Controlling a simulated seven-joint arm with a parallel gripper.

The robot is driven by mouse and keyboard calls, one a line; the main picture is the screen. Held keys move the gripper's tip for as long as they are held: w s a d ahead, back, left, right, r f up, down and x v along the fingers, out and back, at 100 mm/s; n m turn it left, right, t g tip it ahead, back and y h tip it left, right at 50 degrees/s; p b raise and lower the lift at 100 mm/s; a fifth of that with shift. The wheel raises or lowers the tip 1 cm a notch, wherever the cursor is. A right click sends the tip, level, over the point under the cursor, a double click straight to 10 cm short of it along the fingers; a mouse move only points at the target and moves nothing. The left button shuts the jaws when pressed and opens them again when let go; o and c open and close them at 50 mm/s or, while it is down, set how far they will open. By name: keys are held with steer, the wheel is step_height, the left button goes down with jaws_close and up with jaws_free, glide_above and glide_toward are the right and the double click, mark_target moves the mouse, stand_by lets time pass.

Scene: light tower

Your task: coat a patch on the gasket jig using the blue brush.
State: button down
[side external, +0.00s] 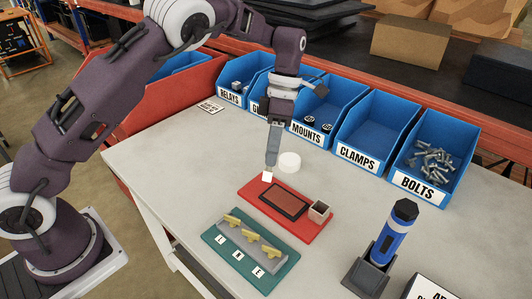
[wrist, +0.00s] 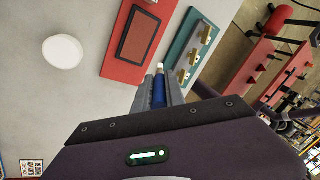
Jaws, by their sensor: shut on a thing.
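My gripper (side external: 271,150) is shut on the blue brush (wrist: 159,92) and points down over the table. In the wrist view its blue handle lies between the fingers (wrist: 158,95), with a pale tip (wrist: 160,67) beyond them. In the side view the fingers hide the handle; only the pale tip (side external: 267,177) shows, by the far left corner of a red plate. This red plate (side external: 316,229), probably the gasket jig, has a dark red rectangular patch (side external: 284,201) with a dark border. I cannot tell whether the tip touches the plate.
A small square cup (side external: 319,211) stands on the red plate's right end. A white disc (side external: 289,162) lies behind. A teal plate (side external: 280,274) with yellow pieces is in front. A blue-black torch (side external: 396,232) stands in a holder at right. Blue labelled bins (side external: 368,130) line the back.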

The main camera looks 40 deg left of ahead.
steer(key=shift+f, duration=3.3)
steer(key=shift+d+f, duration=0.4)
steer(key=shift+f, duration=0.4)
steer(key=shift+d+f, duration=0.1)
steer(key=shift+d, duration=4)
steer(key=shift+d+f, duration=0.3)
steer(key=shift+d, duration=0.5)
steer(key=shift+a, duration=0.95)
steer(key=shift+w+a+r, duration=0.1)
steer(key=shift+a+r, duration=0.15)
steer(key=shift+a, duration=0.4)
steer(key=shift+w+a+r, duration=0.1)
steer(key=shift+a+r, duration=0.1)
steer(key=shift+a, duration=0.4)
steer(key=shift+s+a+f, duration=0.1)
steer(key=shift+s+a, duration=0.05)
steer(key=shift+a, duration=2.95)
steer(key=shift+r, duration=4.15)
